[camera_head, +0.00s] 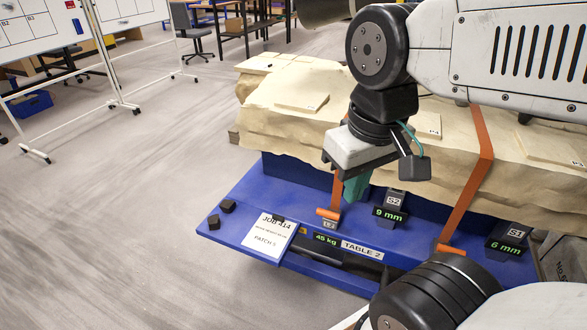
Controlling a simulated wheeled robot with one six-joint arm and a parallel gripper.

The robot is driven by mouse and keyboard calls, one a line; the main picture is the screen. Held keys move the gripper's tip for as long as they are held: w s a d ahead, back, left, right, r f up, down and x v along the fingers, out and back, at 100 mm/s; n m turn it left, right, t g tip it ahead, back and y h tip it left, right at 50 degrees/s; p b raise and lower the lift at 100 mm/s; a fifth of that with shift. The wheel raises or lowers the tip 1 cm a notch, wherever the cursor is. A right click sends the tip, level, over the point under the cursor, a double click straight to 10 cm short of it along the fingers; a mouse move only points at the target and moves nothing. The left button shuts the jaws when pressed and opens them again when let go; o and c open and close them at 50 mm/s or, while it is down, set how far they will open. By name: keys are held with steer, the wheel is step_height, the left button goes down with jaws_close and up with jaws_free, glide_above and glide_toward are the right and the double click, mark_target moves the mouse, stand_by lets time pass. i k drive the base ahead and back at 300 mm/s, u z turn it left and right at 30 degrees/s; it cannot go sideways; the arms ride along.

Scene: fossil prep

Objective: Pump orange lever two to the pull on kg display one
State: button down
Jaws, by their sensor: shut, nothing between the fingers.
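An orange lever (328,213) with a small label below it, probably L2, sits on the blue frame at the foot of an orange strap. The kg display (325,238) just below reads 45 kg in green. A second orange lever (450,249) is at the foot of the right strap, its label hidden or unreadable. My gripper (352,192) has teal fingers, shut and empty, pointing down just right of and slightly above the left lever. In this view I cannot tell whether they touch it.
A large tan block (290,95) lies strapped on the blue table (245,200). Displays read 9 mm at S2 (391,214) and 6 mm at S1 (507,247). A JOB 414 sheet (270,236) and two black knobs lie left. Floor is clear at left; whiteboards stand behind.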

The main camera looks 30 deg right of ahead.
mark_target(322, 212)
steer(key=z, duration=0.85)
steer(key=i, duration=0.35)
steer(key=u, duration=0.85)
